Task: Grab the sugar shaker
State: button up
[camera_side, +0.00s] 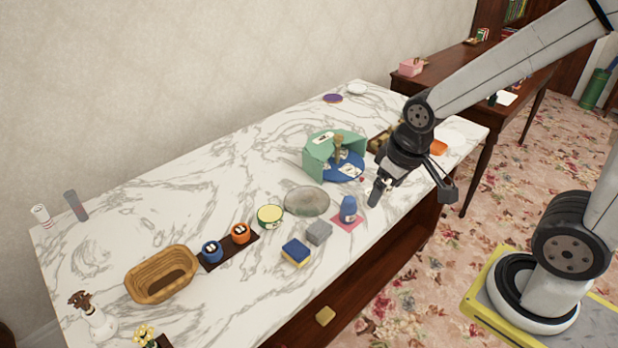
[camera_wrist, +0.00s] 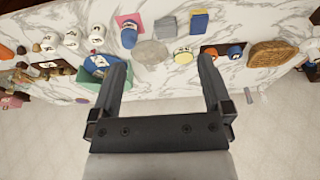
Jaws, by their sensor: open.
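My gripper (camera_side: 411,190) is open, above the right end of the marble table in the side view. In the wrist view its two fingers are wide apart, with nothing between the tips (camera_wrist: 160,65). I cannot tell for sure which thing is the sugar shaker. Several white containers (camera_wrist: 97,34) stand at upper left in the wrist view; in the side view the arm mostly hides that area.
A green folded screen (camera_side: 318,153) stands behind the gripper.

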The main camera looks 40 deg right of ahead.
jog(key=w+d+r+m+t+y, duration=0.1)
jog(key=w+d+m+t+y, duration=0.35)
jog(key=m, duration=0.85)
jog(key=w+d+m+t+y, duration=0.2)
jog(key=w+d+m+y, duration=0.3)
jog(key=d+m, duration=0.7)
jog(key=m, duration=0.2)
send_near(349, 208)
jog(key=w+f, duration=0.2)
jog(key=shift+w+d+f, duration=0.15)
jog(key=shift+w, duration=0.15)
jog(key=shift+f+t, duration=0.25)
jog(key=shift+f, duration=0.25)
jog(key=shift+x, duration=3.9)
jog(key=shift+r, duration=0.1)
